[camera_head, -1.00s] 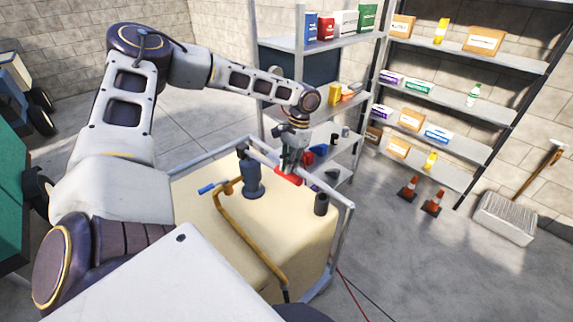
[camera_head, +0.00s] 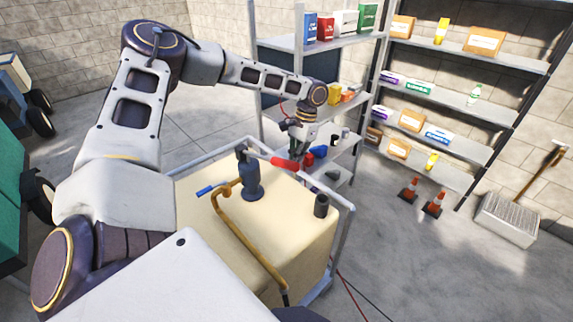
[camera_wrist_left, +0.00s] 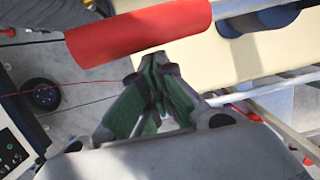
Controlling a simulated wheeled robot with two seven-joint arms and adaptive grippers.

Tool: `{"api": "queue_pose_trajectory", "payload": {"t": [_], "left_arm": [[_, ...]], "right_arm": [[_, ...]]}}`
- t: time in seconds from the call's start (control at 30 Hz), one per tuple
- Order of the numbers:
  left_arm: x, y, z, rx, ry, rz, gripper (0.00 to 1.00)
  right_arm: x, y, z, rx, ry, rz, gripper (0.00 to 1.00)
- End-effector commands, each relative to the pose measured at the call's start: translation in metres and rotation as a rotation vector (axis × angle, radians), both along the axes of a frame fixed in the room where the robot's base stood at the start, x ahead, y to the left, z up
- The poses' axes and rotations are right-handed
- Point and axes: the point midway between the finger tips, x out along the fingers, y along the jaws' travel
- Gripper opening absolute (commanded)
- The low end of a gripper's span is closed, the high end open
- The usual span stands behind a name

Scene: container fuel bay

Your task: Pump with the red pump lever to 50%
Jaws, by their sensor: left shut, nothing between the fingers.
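The red pump lever (camera_head: 285,163) has a red grip on a grey rod. It sticks out to the right from the dark blue pump (camera_head: 252,182) on the cream tank (camera_head: 290,222), near level. In the wrist view the red grip (camera_wrist_left: 140,34) crosses the top left. My left gripper (camera_head: 299,158) is at the grip's outer end in the head view. In the wrist view its green-padded fingers (camera_wrist_left: 156,62) are shut and empty, with their tips close to the grip's edge. I cannot tell whether they touch. My right gripper is not in view.
A metal rail (camera_head: 343,235) frames the tank. A yellow hose (camera_head: 246,240) with a blue end lies on its top, and a dark cap (camera_head: 321,205) stands near the right edge. Shelves (camera_head: 345,38) stand behind. Floor with two traffic cones (camera_head: 409,187) lies to the right.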

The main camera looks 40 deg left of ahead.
Motion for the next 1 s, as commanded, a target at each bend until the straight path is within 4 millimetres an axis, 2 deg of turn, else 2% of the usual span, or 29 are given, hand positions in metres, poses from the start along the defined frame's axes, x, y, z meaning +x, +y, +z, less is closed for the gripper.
{"api": "queue_pose_trajectory", "payload": {"t": [0.1, 0.37, 0.57, 1.0], "left_arm": [[0.0, 0.0, 0.001, -0.001, 0.001, 0.0, 0.0], [0.003, -0.001, 0.012, -0.001, 0.002, 0.001, 0.0], [0.01, -0.002, 0.033, 0.0, 0.001, 0.0, 0.0], [0.029, -0.003, 0.094, 0.0, 0.002, -0.001, 0.0]], "right_arm": [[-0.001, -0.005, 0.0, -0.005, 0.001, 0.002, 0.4], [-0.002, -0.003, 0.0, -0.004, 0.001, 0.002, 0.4], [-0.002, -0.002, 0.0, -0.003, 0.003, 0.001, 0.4], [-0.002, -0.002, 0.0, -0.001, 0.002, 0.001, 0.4]]}}
